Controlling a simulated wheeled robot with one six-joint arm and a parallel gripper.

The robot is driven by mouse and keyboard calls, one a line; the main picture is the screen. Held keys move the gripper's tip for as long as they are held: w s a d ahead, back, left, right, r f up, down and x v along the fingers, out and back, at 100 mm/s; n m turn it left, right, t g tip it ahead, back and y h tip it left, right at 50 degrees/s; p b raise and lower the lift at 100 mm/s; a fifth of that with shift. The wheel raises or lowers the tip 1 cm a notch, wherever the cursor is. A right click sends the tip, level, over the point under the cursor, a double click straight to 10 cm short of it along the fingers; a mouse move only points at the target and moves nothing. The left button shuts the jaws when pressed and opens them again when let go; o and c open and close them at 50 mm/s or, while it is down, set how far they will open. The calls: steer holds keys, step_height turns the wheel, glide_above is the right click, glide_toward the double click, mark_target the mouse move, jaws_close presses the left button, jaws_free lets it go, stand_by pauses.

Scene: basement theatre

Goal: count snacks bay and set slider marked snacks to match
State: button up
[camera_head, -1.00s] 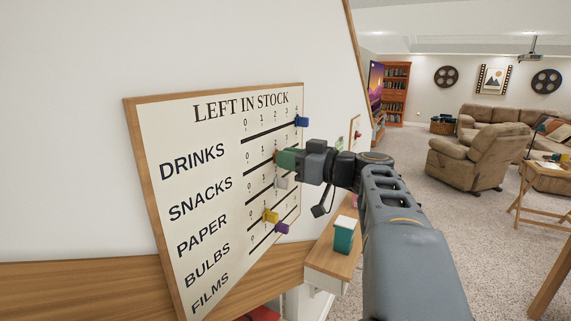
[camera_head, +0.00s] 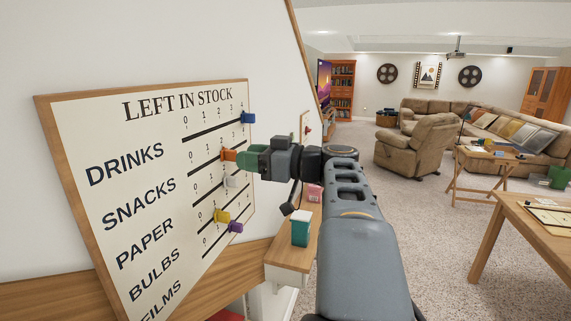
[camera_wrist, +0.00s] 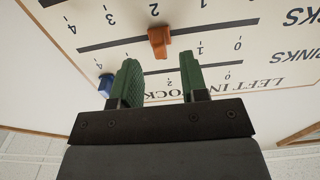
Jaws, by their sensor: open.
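The white "LEFT IN STOCK" board (camera_head: 130,130) hangs on the wall, with rows for drinks, snacks, paper, bulbs and films. The orange snacks slider (camera_head: 228,155) also shows in the wrist view (camera_wrist: 159,40), where it stands at about 2. My gripper (camera_head: 245,157) has green fingers, also in the wrist view (camera_wrist: 160,80). It is open and empty, facing the board, with the orange slider just beyond the fingertips and roughly in line with the gap. I cannot make out a marked snacks bay.
The blue drinks slider (camera_head: 248,118) is at the 4 end, close to my gripper; it shows beside one finger in the wrist view (camera_wrist: 105,84). White (camera_head: 232,181), yellow (camera_head: 221,216) and purple (camera_head: 235,228) sliders sit below.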

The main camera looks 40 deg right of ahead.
steer(key=b+v, duration=0.1)
steer(key=v, duration=0.9)
stand_by(0.3)
step_height(320, 180, down, 20)
steer(key=a+m+g+h+p, duration=0.1)
steer(key=m+g+h+p, duration=0.1)
steer(key=m+g+h, duration=0.9)
steer(key=s+a+f+n+p, duration=0.1)
steer(key=a+f+n+p, duration=0.1)
steer(key=a, duration=0.6)
steer(key=s+a+f+n+y+p, duration=0.1)
steer(key=a+f, duration=0.3)
steer(key=a, duration=0.5)
steer(key=shift+s+n+p, duration=0.4)
steer(key=shift+n+p, duration=0.15)
steer(key=shift+n, duration=0.25)
